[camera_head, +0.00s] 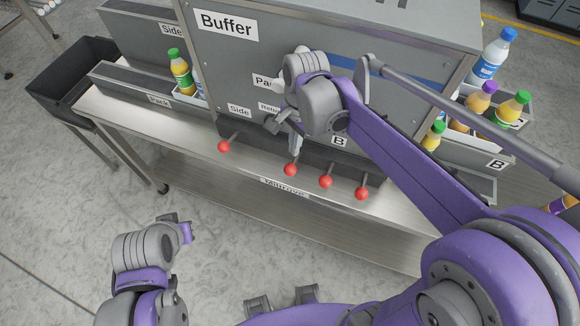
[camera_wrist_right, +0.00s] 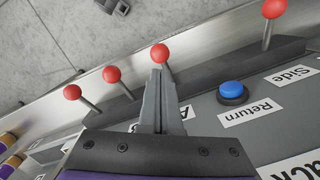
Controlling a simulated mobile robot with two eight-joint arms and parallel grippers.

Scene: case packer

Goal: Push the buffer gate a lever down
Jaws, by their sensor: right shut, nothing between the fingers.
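Several levers with red ball knobs stand in a row along the front of the Buffer machine (camera_head: 330,40). My right gripper (camera_head: 294,150) is shut and empty, its fingertips close behind the second lever from the left (camera_head: 290,169). In the right wrist view the shut fingers (camera_wrist_right: 158,78) point at that red knob (camera_wrist_right: 160,52) and overlap its stem; I cannot tell whether they touch. A label "A" (camera_wrist_right: 184,113) is partly hidden beside the fingers. The lever knobs look raised outward. My left gripper (camera_head: 178,228) is low at the left, away from the machine; its opening is unclear.
Other levers stand close to the right (camera_head: 326,181) and farther left (camera_head: 223,146). A blue button (camera_wrist_right: 232,92) sits above the "Return" label. The floor in front is clear.

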